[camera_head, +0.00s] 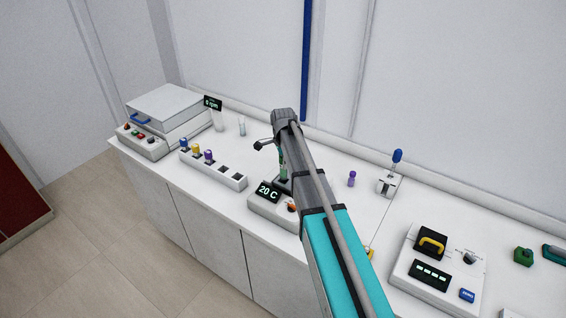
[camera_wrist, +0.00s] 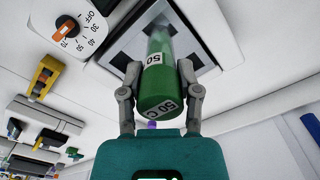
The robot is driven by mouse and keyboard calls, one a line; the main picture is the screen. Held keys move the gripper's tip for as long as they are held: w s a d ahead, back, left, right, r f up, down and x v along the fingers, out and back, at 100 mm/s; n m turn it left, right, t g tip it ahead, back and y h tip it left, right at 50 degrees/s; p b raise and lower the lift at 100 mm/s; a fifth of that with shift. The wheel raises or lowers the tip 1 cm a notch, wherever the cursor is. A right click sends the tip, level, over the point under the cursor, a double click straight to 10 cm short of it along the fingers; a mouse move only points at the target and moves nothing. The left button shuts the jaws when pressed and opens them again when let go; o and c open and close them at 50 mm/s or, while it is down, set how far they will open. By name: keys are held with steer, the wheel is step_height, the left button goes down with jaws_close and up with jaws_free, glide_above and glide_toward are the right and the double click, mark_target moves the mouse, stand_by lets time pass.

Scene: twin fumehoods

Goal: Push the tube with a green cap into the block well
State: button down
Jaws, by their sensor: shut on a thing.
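The tube with a green cap (camera_wrist: 156,88) is clear with a green lower band and a "50" label. My gripper (camera_wrist: 160,76) is shut on it, one finger on each side near the cap. The tube's far end points at the heating block (camera_wrist: 205,52), over its dark square opening. I cannot tell how deep the tube sits in the well, because the tube hides it. In the head view, the tube (camera_head: 283,168) shows as a green strip below my wrist, above the block (camera_head: 258,205) with a "20 C" display.
A white rack (camera_head: 225,178) with several coloured-cap tubes stands left of the block. A shaker (camera_head: 165,105) is farther left. A purple-capped tube (camera_head: 351,178), a small stand with a blue knob (camera_head: 390,183) and another instrument (camera_head: 435,270) are to the right.

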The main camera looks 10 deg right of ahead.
mark_target(283, 174)
steer(key=shift+f+b, duration=3.45)
steer(key=shift+b, duration=0.05)
stand_by(0.8)
steer(key=shift+c, duration=1.1)
jaws_free()
steer(key=shift+r, duration=0.25)
